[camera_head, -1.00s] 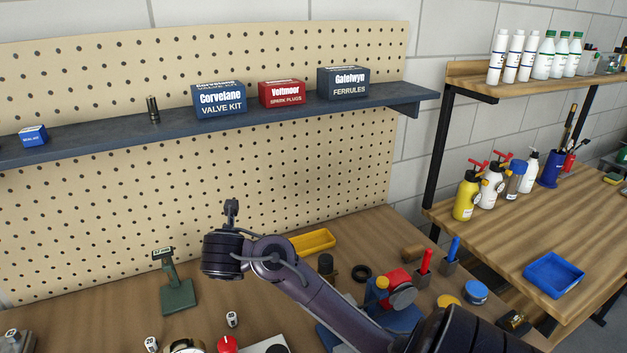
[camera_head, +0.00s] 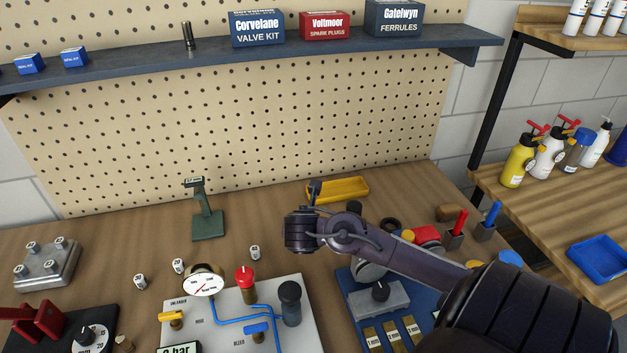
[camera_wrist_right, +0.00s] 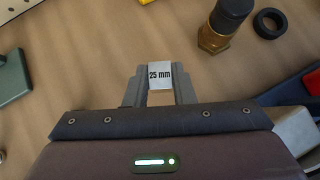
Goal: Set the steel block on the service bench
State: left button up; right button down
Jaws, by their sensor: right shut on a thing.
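A small light grey steel block (camera_wrist_right: 160,77) with "25 mm" on its face sits between the fingers of my right gripper (camera_wrist_right: 160,90) in the right wrist view. The gripper is shut on it. Bench top shows around and beyond the block; I cannot tell the exact gap beneath it. In the head view my right arm reaches in from the right over the service bench (camera_head: 120,230), and the block cannot be made out there. My left gripper is not in view.
A green stand (camera_head: 208,222) is left of my arm's end. A yellow tray (camera_head: 345,189) lies behind it. A white gauge panel (camera_head: 235,325) and a blue fixture (camera_head: 360,300) are in front. A steel plate with several pegs (camera_head: 47,264) is far left. Bare wood lies around the stand.

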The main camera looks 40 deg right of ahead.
aim_at(313, 254)
notch_tip(313, 254, down, 6)
jog(key=shift+w+f+b, duration=0.1)
jog(key=shift+f+b, duration=0.15)
jog(key=shift+b, duration=0.5)
jog(key=shift+f, duration=0.15)
jog(key=c, duration=1.2)
grip_release()
jog(key=shift+c, duration=0.2)
jog(key=shift+a+r, duration=0.15)
jog(key=shift+r, duration=0.2)
jog(key=p+v, duration=0.1)
jog(key=v, duration=1)
jog(key=shift+s+a+r, duration=0.15)
jog(key=shift+s+r, duration=0.05)
jog(key=shift+s, duration=0.15)
